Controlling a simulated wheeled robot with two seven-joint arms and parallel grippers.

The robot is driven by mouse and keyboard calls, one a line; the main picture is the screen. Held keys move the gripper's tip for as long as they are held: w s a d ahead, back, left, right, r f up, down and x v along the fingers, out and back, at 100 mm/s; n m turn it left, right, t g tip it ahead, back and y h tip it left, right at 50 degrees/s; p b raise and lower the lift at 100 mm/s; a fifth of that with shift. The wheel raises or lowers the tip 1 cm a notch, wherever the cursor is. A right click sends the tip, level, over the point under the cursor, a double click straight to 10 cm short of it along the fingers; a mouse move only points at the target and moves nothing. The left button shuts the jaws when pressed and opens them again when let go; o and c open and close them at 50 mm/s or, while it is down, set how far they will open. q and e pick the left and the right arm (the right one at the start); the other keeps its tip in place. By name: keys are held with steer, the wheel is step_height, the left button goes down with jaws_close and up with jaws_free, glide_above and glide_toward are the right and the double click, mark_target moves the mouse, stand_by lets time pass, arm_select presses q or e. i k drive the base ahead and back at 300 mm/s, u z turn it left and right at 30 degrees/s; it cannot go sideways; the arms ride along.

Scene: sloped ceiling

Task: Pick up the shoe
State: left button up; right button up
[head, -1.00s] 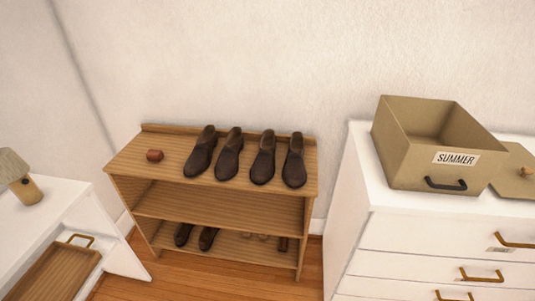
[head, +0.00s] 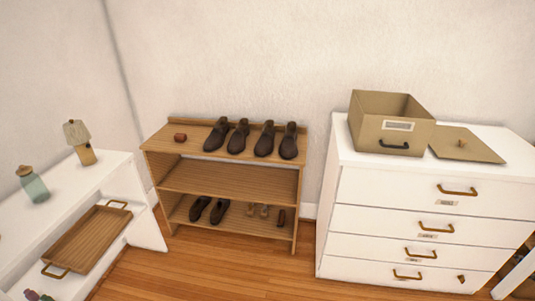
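Two pairs of dark brown shoes stand side by side on the top board of a wooden shoe rack (head: 228,179): a far left shoe (head: 216,136), a second shoe (head: 238,138), a third shoe (head: 265,140) and a right shoe (head: 289,142). Neither of my grippers shows in the head view.
Floor in front is clear.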

mark_target(265, 146)
steer(key=z, duration=1.3)
steer(key=i, duration=1.5)
steer(key=u, duration=0.55)
